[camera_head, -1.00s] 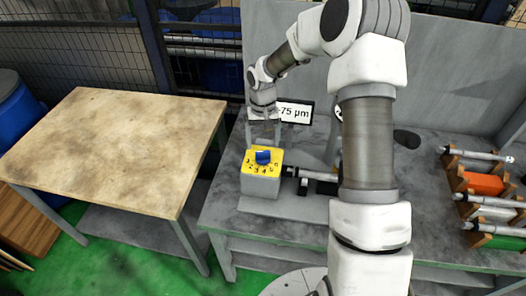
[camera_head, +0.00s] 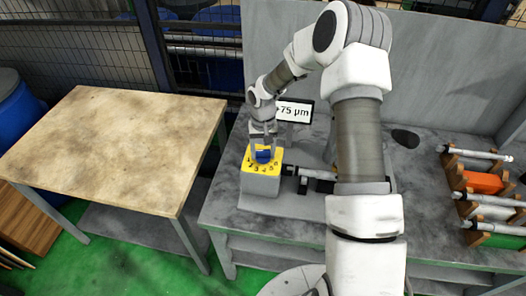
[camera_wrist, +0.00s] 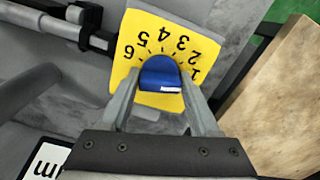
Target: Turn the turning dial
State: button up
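The turning dial is a blue knob (camera_head: 263,155) on a yellow plate (camera_head: 247,165) with numbers 1 to 6, on top of a grey box (camera_head: 260,185). My gripper (camera_head: 265,151) points down over it, one finger on each side of the knob. In the wrist view the blue knob (camera_wrist: 160,72) lies between the fingertips of my gripper (camera_wrist: 159,80). The fingers are spread about as wide as the knob; I cannot tell whether they touch it. A white mark shows on the knob's lower right side in the wrist view.
A display (camera_head: 294,110) behind the box reads 75 µm. A dark spindle (camera_head: 315,178) lies right of the box. A rack with several cylindrical parts (camera_head: 485,185) is at the right. A bare wooden-topped table (camera_head: 115,145) stands at the left.

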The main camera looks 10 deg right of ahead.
jog(key=c, duration=0.5)
jog(key=shift+n, duration=0.3)
jog(key=shift+n+b, duration=0.55)
jog(key=shift+n, duration=0.25)
jog(key=shift+n+b, duration=0.4)
jog(key=shift+n, duration=1.3)
jog(key=o, duration=1.3)
jog(key=shift+r, duration=0.1)
